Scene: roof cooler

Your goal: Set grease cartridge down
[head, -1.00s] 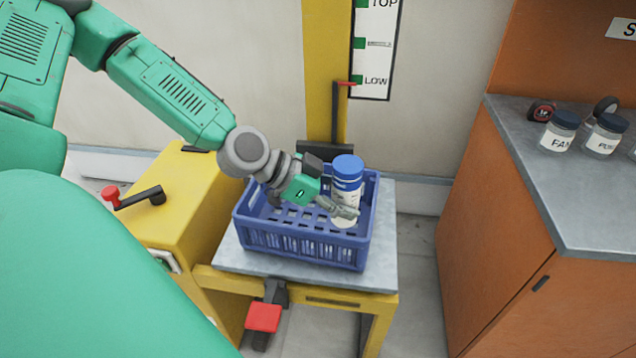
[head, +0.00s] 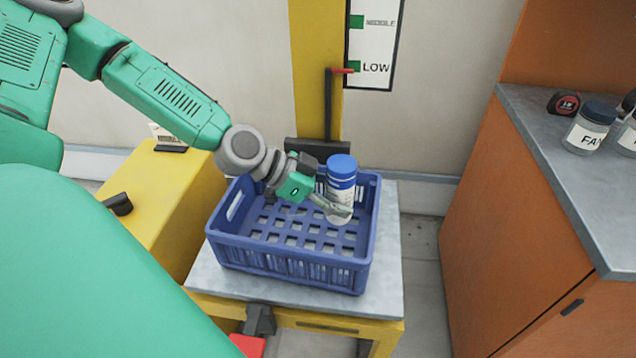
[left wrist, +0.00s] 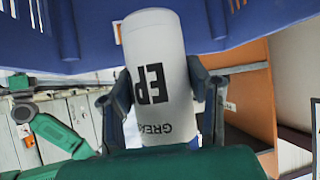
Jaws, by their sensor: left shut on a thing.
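The grease cartridge (head: 341,184) is a white cylinder with a blue cap. It stands roughly upright at the back right of the blue crate (head: 290,262). My left gripper (head: 338,208) is shut around its lower part. In the left wrist view the white cartridge (left wrist: 160,75) with black lettering sits between both fingers, with blue crate wall (left wrist: 60,40) beside it. Whether its base touches the crate floor I cannot tell. My right gripper is not in view.
The crate stands on a grey platform (head: 385,285) of a yellow lift with a mast (head: 316,70). Most of the crate floor is bare. An orange cabinet (head: 510,220) to the right carries jars (head: 590,128) and a tape measure (head: 563,102). A yellow housing (head: 170,200) is at left.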

